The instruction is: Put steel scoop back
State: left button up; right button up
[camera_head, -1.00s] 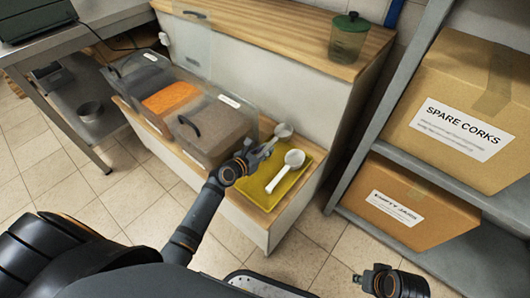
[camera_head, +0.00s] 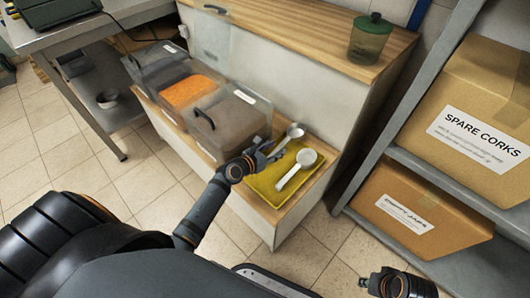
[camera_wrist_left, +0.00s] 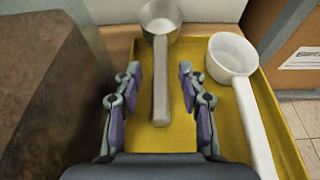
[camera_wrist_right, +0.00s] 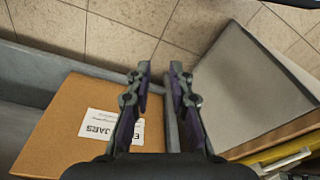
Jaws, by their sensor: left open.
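The steel scoop (camera_head: 296,131) lies on the yellow tray (camera_head: 263,193), its bowl pointing away from me. In the left wrist view the scoop's grey handle (camera_wrist_left: 160,85) runs back between the fingers of my left gripper (camera_wrist_left: 159,72). That gripper is open, with a gap on both sides of the handle; it also shows in the head view (camera_head: 268,154). A white scoop (camera_wrist_left: 238,65) lies to the right on the same tray. My right gripper (camera_wrist_right: 160,68) is open and empty, away from the tray near the shelf.
A lidded bin of brown contents (camera_head: 230,125) stands just left of the tray, beside a bin with orange contents (camera_head: 188,91). A green-lidded jar (camera_head: 371,38) stands on the upper counter. Shelves with cardboard boxes (camera_head: 421,212) are at right.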

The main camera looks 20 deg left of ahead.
pick_arm(q)
jog(key=v, duration=0.2)
jog(key=p+v, duration=0.1)
jog(key=v, duration=0.2)
jog(key=shift+r, duration=0.25)
jog(key=p+v, duration=0.1)
jog(key=v, duration=0.3)
jog(key=shift+s+f, duration=0.1)
jog(key=shift+s, duration=0.05)
jog(key=shift+s+a+p, duration=0.15)
jog(key=shift+s+p, duration=0.15)
jog(key=shift+s, duration=0.15)
pick_arm(e)
notch_tip(320, 180, down, 6)
jog(key=d, duration=0.2)
jog(key=shift+w+f+h, duration=0.15)
jog(key=shift+f+h, duration=0.1)
jog(key=shift+h, duration=0.05)
